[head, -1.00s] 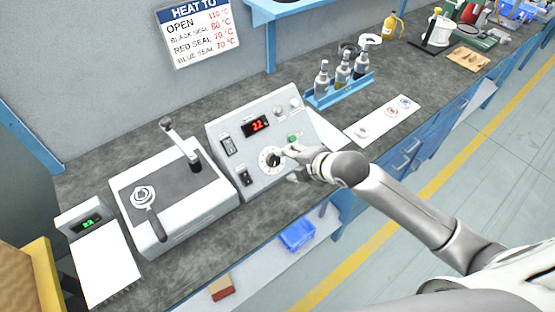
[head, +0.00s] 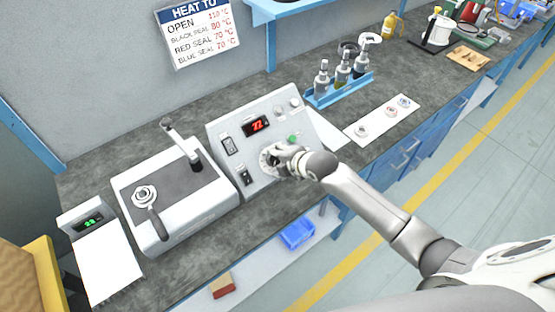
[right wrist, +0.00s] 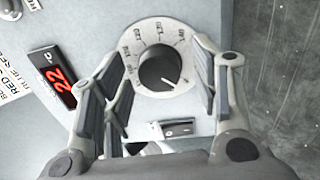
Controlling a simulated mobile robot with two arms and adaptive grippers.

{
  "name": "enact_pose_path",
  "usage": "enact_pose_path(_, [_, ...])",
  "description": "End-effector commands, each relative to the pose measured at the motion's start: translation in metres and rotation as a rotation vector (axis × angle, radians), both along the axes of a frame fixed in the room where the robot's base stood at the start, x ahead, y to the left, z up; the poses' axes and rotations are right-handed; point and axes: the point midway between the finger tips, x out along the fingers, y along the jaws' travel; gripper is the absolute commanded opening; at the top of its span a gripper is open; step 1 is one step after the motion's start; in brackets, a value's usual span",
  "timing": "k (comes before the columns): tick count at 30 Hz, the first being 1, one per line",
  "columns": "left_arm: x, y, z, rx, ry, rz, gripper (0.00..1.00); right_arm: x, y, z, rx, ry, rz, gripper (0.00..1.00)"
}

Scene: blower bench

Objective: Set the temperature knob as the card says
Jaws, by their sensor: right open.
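The temperature knob (right wrist: 160,69) is a black round knob on a pale dial with numbers. In the right wrist view it sits between the open fingers of my right gripper (right wrist: 160,95), which appear apart from it. In the head view my right gripper (head: 279,160) covers most of the dial on the sloped white control box (head: 235,155). The red display (head: 257,124) reads 22 and also shows in the right wrist view (right wrist: 58,78). The "HEAT TO" card (head: 202,33) on the wall lists open 110, black seal 80, red seal 70 and blue seal 70 °C. My left gripper is out of view.
A heater unit with a lever (head: 175,195) stands left of the control box, and a scale (head: 90,223) is further left. A blue rack (head: 340,92) with bottles and a white strip (head: 383,124) with small rings lie to the right.

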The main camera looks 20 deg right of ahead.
Motion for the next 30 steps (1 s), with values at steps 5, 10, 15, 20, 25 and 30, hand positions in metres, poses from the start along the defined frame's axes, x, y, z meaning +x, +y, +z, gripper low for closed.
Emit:
enact_pose_path(5, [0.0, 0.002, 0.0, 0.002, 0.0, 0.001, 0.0, 0.0, 0.0, 0.0, 0.0, 0.0, 0.0, 0.43])
enact_pose_path(10, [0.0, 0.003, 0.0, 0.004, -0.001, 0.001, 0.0, 0.0, 0.0, 0.0, 0.0, 0.0, 0.0, 0.21])
enact_pose_path(15, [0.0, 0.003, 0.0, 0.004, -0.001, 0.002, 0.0, 0.0, 0.0, 0.0, 0.001, 0.001, -0.001, 0.1])
enact_pose_path(20, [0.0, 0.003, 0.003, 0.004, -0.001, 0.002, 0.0, 0.0, 0.0, 0.001, 0.013, 0.006, -0.016, 0.1])
enact_pose_path(25, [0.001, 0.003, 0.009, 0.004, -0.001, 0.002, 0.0, 0.0, -0.001, 0.002, 0.058, 0.023, -0.064, 0.1])
enact_pose_path(30, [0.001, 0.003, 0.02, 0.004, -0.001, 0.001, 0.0, -0.001, 0.0, 0.003, 0.138, 0.053, -0.149, 0.1])
